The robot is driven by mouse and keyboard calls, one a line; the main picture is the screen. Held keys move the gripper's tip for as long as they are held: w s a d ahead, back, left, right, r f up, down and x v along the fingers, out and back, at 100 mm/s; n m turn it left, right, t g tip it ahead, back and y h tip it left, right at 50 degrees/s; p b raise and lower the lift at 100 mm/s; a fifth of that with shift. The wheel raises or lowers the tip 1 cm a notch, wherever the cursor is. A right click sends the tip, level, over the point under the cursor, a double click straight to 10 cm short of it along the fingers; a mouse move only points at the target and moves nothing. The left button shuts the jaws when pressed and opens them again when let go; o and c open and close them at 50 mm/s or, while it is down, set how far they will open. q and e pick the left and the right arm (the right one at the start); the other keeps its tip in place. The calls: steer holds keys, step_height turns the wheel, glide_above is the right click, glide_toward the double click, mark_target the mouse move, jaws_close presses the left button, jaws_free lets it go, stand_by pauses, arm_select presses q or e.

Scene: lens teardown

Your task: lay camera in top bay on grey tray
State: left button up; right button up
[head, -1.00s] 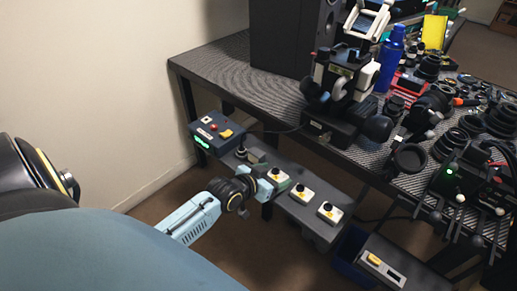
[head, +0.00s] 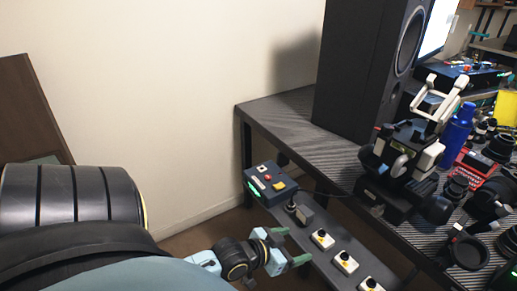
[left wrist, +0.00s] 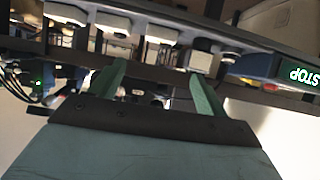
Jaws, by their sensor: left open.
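My left gripper (head: 288,247) is open, its two green fingers apart with nothing between them. It is beside the long grey shelf (head: 318,262), to the left of a row of small white blocks with black round tops (head: 322,238). In the left wrist view the open fingers (left wrist: 156,72) point at the shelf's edge, with the white blocks (left wrist: 112,22) beyond. I cannot make out for certain which thing is the camera, or a grey tray with bays. My right gripper is not in view.
A control box (head: 271,184) stands at the shelf's far end; its STOP label (left wrist: 303,76) shows in the left wrist view. The ridged table (head: 290,118) holds a black speaker (head: 362,70), a black-and-white device (head: 405,155), a blue bottle (head: 457,130) and crowded lens parts.

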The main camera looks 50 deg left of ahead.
arm_select(q)
steer(key=s+f+g+y, duration=0.1)
steer(key=s+f+g, duration=0.4)
steer(key=s+f, duration=0.4)
steer(key=s+d+f+m+g+y, duration=0.1)
steer(key=s+f+g, duration=0.4)
steer(key=s+f, duration=0.5)
step_height(320, 180, down, 9)
steer(key=shift+s+r+g, duration=0.2)
steer(key=shift+s+g, duration=0.05)
steer(key=shift+g, duration=0.15)
